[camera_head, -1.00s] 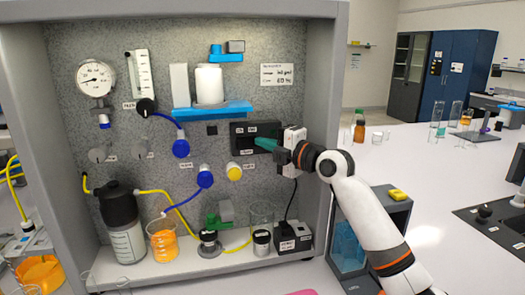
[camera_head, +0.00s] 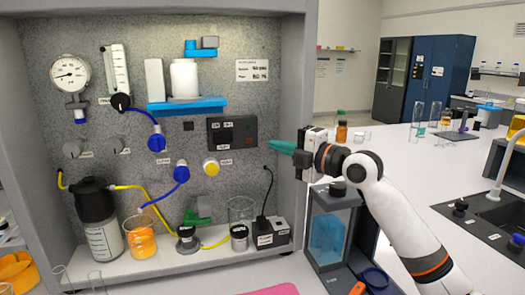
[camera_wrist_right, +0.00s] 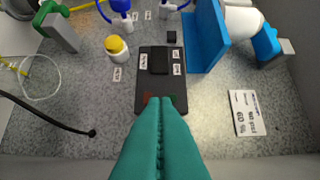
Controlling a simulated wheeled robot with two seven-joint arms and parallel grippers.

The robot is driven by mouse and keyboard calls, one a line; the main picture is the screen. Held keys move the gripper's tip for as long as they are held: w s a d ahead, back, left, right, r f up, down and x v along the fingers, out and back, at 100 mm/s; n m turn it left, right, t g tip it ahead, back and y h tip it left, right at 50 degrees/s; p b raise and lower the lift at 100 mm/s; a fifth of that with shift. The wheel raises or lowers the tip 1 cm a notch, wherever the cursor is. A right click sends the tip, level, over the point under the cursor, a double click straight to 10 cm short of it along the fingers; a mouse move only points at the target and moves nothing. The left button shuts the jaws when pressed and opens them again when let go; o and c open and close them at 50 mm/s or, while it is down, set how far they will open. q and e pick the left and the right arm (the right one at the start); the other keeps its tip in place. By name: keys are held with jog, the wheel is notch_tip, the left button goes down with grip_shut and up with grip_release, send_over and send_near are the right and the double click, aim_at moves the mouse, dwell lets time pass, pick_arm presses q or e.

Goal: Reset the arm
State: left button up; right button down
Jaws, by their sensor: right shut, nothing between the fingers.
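My right gripper (camera_head: 272,146) has green fingers, shut and empty. In the head view it points left, just right of the black switch panel (camera_head: 231,133) on the grey back wall of the rig, with a gap between them. In the right wrist view the closed fingers (camera_wrist_right: 160,105) overlap the lower edge of the panel (camera_wrist_right: 147,85), which carries a black rocker and a faint red and green spot. My right arm (camera_head: 400,215) reaches in from the lower right. My left gripper is not in view.
On the rig are a gauge (camera_head: 70,72), a blue shelf (camera_head: 187,106) and a yellow knob (camera_head: 211,167). Below stand a dark bottle (camera_head: 98,215), an orange beaker (camera_head: 140,240) and a black power box (camera_head: 270,233). A grey case (camera_head: 328,230) stands beneath my arm.

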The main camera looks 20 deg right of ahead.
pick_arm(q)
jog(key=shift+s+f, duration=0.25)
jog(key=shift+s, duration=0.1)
pick_arm(e)
jog(key=shift+s+d+r, duration=0.1)
jog(key=shift+s+d, duration=0.55)
jog(key=shift+d, duration=0.15)
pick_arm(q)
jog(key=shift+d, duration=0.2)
pick_arm(e)
jog(key=shift+s, duration=0.1)
